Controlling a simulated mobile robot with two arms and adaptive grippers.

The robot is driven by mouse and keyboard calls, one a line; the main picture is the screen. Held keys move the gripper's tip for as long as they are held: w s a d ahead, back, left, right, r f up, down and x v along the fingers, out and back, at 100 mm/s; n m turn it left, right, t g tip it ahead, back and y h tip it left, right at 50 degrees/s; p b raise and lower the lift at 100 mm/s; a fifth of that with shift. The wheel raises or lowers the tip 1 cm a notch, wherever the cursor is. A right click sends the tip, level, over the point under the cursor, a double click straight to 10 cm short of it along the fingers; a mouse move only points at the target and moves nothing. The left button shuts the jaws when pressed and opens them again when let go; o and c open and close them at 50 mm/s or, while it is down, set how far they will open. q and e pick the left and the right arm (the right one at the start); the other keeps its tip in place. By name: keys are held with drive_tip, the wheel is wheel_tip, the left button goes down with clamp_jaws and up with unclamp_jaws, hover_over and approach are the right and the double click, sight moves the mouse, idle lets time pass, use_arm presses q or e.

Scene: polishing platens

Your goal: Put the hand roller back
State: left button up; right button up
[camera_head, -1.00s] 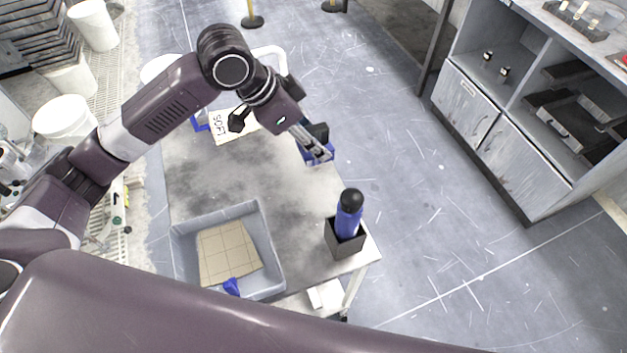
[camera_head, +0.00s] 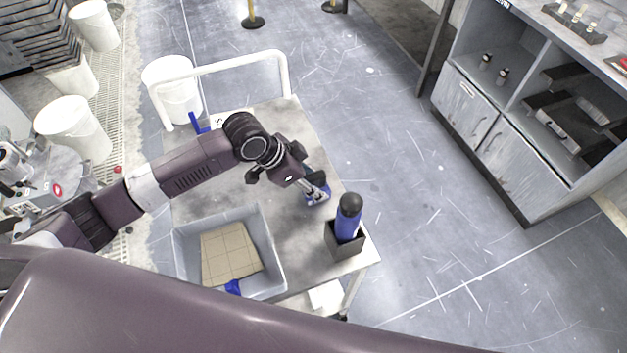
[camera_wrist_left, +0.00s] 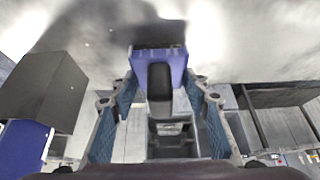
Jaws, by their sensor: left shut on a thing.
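My left gripper (camera_head: 322,190) is low over the right side of the cart top, left of the black holder. It is shut on a blue and black tool, which I take to be the hand roller (camera_head: 314,200). In the left wrist view the hand roller (camera_wrist_left: 160,58) shows as a blue block with a black grip between the two fingers (camera_wrist_left: 160,103). Its far end is close to the grey cart top; I cannot tell if it touches. My right gripper is not in view.
A black square holder (camera_head: 344,248) with a blue black-capped bottle (camera_head: 348,222) stands at the cart's right corner. A grey tray (camera_head: 186,262) with a tan gridded sheet (camera_head: 228,252) is at the near left. A white rail (camera_head: 235,66) closes the cart's far end.

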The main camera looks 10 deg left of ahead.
use_arm(q)
drive_tip(key=shift+f, duration=0.2)
drive_tip(key=shift+o, duration=0.2)
drive_tip(key=shift+s+f, duration=0.35)
drive_tip(key=shift+f, duration=0.15)
drive_tip(key=o, duration=1.4)
drive_tip(key=shift+f, duration=0.15)
drive_tip(key=shift+o, duration=1)
drive_tip(key=shift+w, duration=0.3)
drive_tip(key=shift+r, duration=0.2)
